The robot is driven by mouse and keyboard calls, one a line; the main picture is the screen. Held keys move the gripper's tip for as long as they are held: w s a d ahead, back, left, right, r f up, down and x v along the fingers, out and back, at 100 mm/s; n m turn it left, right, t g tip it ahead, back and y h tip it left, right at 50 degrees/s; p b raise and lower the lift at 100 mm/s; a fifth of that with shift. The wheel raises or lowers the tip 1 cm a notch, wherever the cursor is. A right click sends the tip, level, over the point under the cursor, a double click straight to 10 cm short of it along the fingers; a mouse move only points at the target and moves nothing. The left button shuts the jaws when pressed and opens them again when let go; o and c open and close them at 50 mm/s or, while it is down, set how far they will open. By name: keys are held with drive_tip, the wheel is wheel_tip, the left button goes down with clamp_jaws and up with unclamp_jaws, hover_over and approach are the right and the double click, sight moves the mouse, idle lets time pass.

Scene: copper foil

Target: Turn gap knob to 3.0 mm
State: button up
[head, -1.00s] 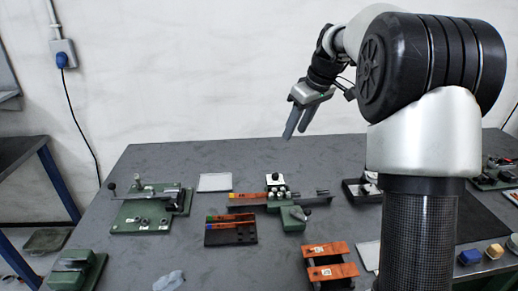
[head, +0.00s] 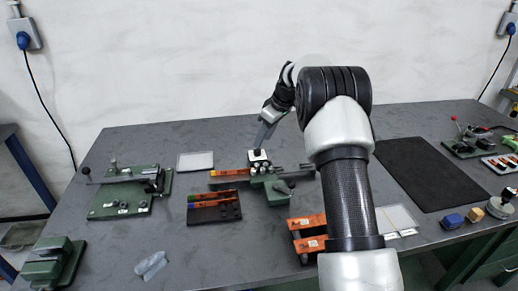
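A green fixture (head: 272,195) stands on the table near the middle, with orange-brown strip pieces along its left side. On its top is a white block (head: 259,164) with dark round knobs (head: 257,155). A black handle (head: 281,187) sits at its front right. I cannot tell which of these is the gap knob, and no scale is legible. My gripper (head: 260,142) points down just above the white block, its fingertips at or very near the knobs. Contact is unclear. The fingers overlap in this view, so their opening does not show.
A dark rack (head: 215,215) with coloured strips lies left of the fixture. Orange blocks (head: 306,226) stand to its front right. A green base with a lever (head: 125,200) is at the left. A bare black mat (head: 428,180) lies at the right.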

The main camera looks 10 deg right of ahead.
sight(259, 151)
drive_tip(key=x, duration=0.5)
drive_tip(key=shift+f, duration=0.35)
clamp_jaws()
drive_tip(key=shift+a, duration=0.1)
